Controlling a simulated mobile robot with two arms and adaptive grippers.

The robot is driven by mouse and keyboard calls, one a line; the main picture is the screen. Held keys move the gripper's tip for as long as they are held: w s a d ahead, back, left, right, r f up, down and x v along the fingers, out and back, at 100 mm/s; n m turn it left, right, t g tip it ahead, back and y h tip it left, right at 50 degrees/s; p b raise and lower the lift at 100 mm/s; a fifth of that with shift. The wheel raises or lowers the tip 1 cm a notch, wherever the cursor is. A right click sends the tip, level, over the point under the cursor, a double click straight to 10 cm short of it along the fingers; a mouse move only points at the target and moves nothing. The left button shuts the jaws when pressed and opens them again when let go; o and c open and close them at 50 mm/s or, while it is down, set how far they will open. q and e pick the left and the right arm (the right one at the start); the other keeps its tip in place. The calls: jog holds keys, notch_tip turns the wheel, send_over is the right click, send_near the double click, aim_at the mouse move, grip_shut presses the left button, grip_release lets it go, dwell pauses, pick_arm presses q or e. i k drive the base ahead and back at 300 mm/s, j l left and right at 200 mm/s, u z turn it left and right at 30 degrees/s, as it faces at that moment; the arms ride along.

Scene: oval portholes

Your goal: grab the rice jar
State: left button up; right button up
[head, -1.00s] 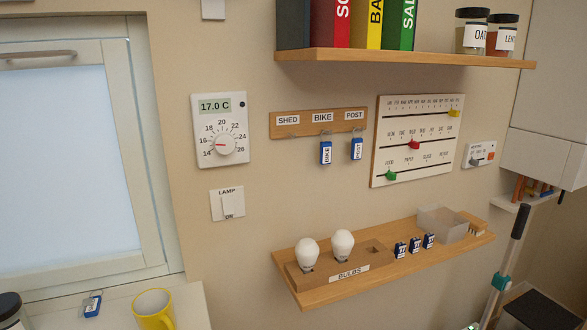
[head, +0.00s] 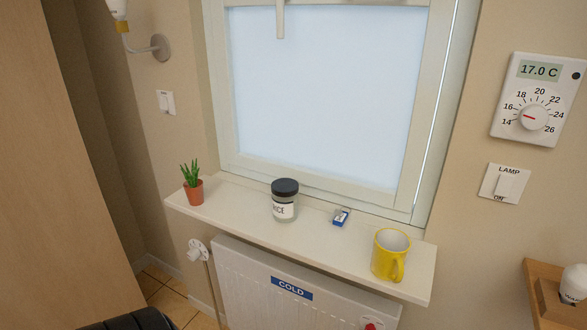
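The rice jar (head: 284,201) stands upright on the white window sill (head: 240,222), near its middle. It has a black lid, a clear body and a white label whose visible letters read "ICE". Neither of my grippers shows in the head view, so nothing is seen touching the jar.
A potted plant (head: 193,186) stands left of the jar. A blue key tag (head: 341,216) and a yellow mug (head: 391,254) are to its right. The window (head: 320,95) is behind; a radiator (head: 245,284) marked "COLD" is below. The sill's front edge is clear before the jar.

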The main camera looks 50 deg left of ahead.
aim_at(284, 192)
jog(key=u, duration=1.55)
